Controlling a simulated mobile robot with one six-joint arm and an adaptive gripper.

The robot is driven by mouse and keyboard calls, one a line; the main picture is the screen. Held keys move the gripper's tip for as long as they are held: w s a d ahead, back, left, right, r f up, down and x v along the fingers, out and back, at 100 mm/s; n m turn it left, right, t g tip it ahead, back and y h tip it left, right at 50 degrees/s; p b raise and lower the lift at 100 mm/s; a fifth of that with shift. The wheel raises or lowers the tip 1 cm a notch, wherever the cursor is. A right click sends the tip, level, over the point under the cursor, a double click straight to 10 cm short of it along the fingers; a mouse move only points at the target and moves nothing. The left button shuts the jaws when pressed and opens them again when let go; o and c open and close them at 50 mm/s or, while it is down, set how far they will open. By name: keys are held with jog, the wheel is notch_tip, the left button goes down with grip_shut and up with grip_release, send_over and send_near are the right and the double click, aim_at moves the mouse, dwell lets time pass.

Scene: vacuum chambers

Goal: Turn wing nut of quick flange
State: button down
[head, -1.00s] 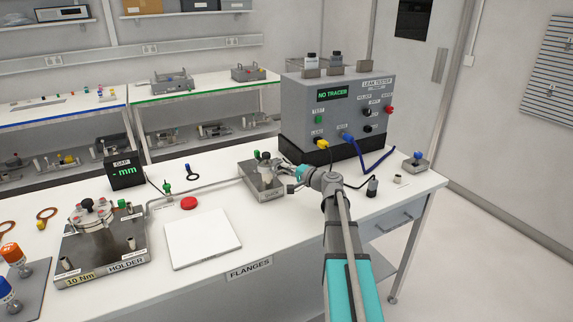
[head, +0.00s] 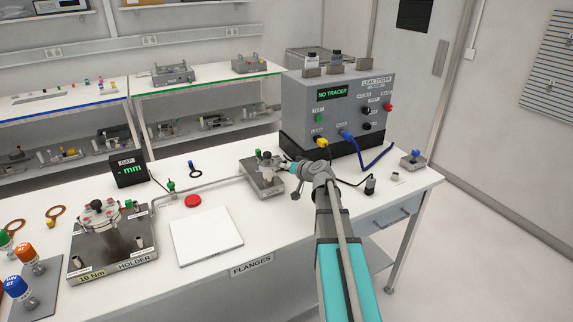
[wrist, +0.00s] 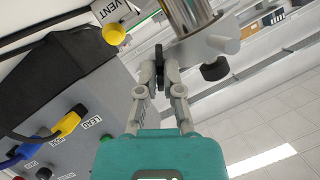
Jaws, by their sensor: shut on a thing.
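The quick flange (wrist: 192,16) is a shiny metal tube joint at the top of the wrist view. A dark wing nut (wrist: 160,62) stands beside it. My gripper (wrist: 160,70) is shut on this wing nut, with a finger on each side. In the head view, my gripper (head: 283,166) reaches from the right to the fitting on a grey metal block (head: 250,168). The wing nut is too small to make out there, and the fingers partly cover the fitting.
The leak tester (head: 337,110) stands close behind my gripper and reads "NO TRACER". Yellow and blue plugs with cables (head: 376,158) come from its front. A white plate (head: 206,236), a red cap (head: 193,201) and the holder (head: 112,250) are to the left.

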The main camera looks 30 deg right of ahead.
jog(key=n+h, duration=0.2)
jog(key=n, duration=0.1)
jog(key=shift+a+p, duration=0.15)
jog(key=shift+p, duration=0.2)
dwell(0.4)
jog(key=c, duration=0.8)
grip_release()
